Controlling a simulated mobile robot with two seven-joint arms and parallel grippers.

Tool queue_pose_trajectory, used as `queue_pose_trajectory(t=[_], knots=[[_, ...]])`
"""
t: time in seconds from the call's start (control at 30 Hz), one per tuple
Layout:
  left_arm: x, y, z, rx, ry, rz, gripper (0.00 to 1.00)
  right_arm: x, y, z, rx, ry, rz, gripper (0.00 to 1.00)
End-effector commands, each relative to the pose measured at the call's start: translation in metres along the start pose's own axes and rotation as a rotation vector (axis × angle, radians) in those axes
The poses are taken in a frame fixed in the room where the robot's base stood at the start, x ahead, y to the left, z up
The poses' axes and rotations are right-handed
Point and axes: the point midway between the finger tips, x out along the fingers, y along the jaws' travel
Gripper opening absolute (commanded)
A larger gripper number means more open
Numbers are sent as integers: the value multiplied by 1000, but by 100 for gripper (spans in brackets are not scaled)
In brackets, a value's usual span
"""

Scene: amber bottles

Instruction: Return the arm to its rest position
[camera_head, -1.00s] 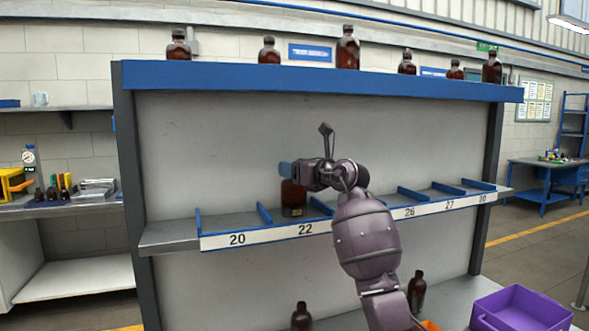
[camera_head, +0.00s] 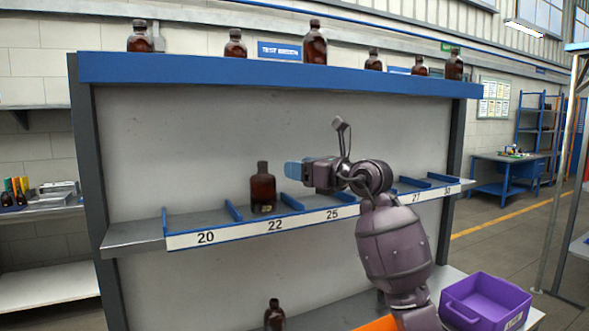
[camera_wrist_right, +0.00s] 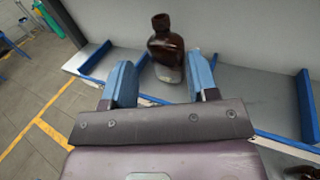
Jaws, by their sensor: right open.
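My right gripper (camera_head: 297,172) is in front of the middle shelf, to the right of an amber bottle (camera_head: 263,188). The bottle stands upright on the shelf in the bay above the label 22. In the right wrist view the two blue fingers of the gripper (camera_wrist_right: 161,84) are spread apart with nothing between them. The bottle (camera_wrist_right: 166,50) stands beyond the fingertips there, apart from them. My left gripper is not in view.
The shelf unit (camera_head: 280,72) has several amber bottles on its top. Blue dividers split the middle shelf (camera_head: 135,236). An amber bottle (camera_head: 274,316) stands lower down. A purple crate (camera_head: 500,296) is at the lower right, near an orange object (camera_head: 378,324).

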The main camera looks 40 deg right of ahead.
Motion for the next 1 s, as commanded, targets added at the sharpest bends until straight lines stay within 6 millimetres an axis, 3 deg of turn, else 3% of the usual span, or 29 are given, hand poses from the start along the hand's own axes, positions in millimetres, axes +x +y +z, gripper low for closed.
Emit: queue_pose_trajectory(t=[0.57, 0.77, 1.0], knots=[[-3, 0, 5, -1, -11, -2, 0, 1, 3, -2, 7, -6, 10, 54], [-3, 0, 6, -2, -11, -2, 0, 2, 38, -21, 113, -122, 139, 54], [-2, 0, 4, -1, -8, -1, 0, -18, 88, -49, 465, -371, 329, 54]])
